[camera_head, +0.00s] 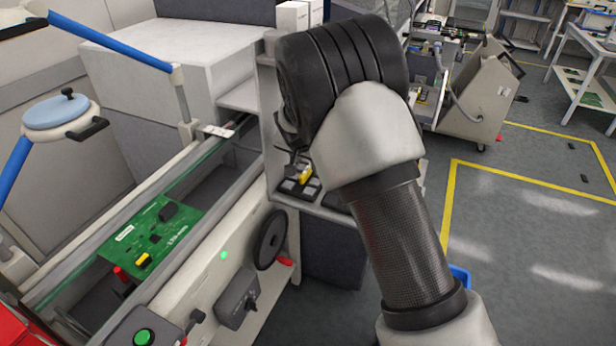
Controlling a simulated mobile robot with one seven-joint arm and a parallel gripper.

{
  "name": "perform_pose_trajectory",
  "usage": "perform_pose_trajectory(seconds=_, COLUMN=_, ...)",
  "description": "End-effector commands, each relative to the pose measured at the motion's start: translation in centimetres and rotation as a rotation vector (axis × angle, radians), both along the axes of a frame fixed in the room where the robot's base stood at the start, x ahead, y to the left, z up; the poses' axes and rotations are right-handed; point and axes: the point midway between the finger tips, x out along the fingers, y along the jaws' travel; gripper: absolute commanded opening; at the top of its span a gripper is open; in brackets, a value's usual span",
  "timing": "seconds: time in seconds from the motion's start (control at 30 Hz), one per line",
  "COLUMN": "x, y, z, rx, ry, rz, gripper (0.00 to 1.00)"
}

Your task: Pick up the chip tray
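A dark tray with square compartments (299,190), which looks like the chip tray, lies on a light shelf at the right end of the machine. A small yellow piece (306,174) shows at the tray's far side. My gripper (296,158) is just above the back of the tray, mostly hidden behind my own arm. Its fingertips are too small and covered to tell whether they are open or touching the tray. Another dark edge shows to the right on the shelf, partly behind my arm.
A conveyor rail (190,165) with a green circuit board (150,238) runs at the left. A black handwheel (270,240) sits on the machine's front. A grey trolley (475,95) stands at the back right.

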Motion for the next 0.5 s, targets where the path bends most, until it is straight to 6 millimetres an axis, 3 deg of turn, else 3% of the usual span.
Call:
perform_pose_trajectory(seconds=0.3, x=2.5, y=-0.6, z=-3.5, rx=-0.002, ry=0.003, rz=0.0, gripper=0.34)
perform_pose_trajectory(seconds=0.5, x=2.7, y=-0.5, z=-3.7, rx=-0.001, ry=0.0, rz=0.001, gripper=0.34)
